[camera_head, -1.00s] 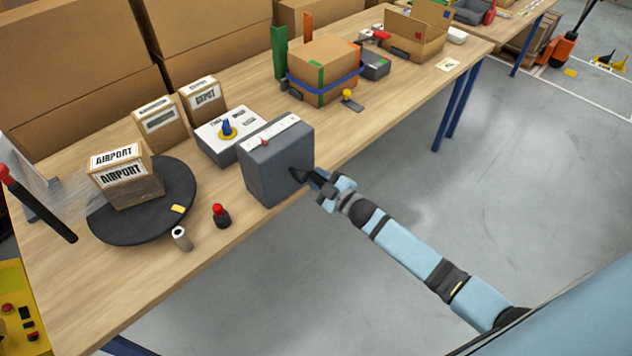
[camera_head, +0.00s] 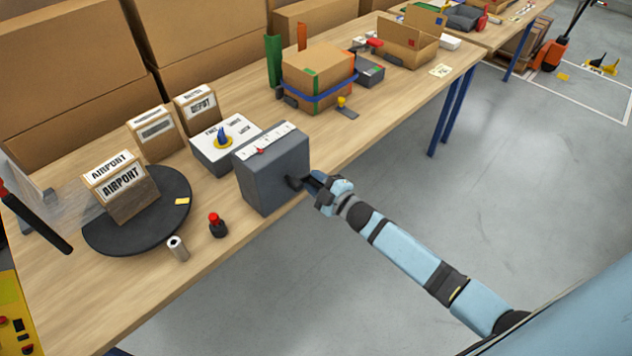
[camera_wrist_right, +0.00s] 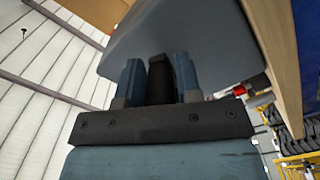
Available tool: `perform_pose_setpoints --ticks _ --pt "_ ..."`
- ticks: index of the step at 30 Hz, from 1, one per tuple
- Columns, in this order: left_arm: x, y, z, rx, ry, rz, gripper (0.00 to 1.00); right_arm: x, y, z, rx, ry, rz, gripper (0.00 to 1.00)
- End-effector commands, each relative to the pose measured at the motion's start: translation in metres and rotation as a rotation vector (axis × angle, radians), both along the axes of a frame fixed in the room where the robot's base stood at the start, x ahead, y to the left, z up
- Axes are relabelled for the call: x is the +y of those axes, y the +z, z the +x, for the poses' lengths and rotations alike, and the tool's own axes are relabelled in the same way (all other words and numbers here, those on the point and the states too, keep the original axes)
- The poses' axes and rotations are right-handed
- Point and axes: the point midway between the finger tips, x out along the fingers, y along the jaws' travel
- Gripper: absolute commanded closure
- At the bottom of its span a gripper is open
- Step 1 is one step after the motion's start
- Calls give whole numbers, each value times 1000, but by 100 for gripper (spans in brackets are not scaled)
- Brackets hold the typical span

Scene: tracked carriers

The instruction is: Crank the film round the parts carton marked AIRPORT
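The parts carton marked AIRPORT (camera_head: 131,202) stands on a black round turntable (camera_head: 150,232) at the left of the bench. Clear film (camera_head: 68,208) stretches from the left edge to the carton. A grey crank box (camera_head: 268,178) stands at the bench's front edge. My right gripper (camera_head: 304,182) is at the box's right face, at the dark crank handle (camera_head: 293,183). My left gripper is not in view.
A white-topped box with a blue knob (camera_head: 222,137) stands behind the crank box. A red button (camera_head: 216,222) and a small grey roll (camera_head: 177,247) stand near the front edge. Cartons, one marked DEPOT (camera_head: 196,107), stand behind. A strapped carton (camera_head: 317,72) is further right.

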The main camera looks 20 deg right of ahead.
Motion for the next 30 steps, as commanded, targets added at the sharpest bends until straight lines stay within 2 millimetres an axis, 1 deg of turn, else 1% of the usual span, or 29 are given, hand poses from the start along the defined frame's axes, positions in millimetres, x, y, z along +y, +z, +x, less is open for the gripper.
perform_pose_setpoints --ticks 1,2,3,11,14,17,27,30 --pt "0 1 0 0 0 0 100 1 5 2 -8 1 3 58" --pt "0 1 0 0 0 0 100 1 4 2 -7 1 3 51" --pt "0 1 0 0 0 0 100 1 4 1 -7 1 2 48" --pt "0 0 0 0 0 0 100 0 1 0 -1 0 0 48" --pt "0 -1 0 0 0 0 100 -2 0 -6 0 0 -1 48" --pt "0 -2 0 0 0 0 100 -7 -1 -20 0 1 -1 48" --pt "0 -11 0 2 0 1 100 -32 -1 -92 0 1 0 48" --pt "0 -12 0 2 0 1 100 -38 0 -109 -1 2 -1 48"
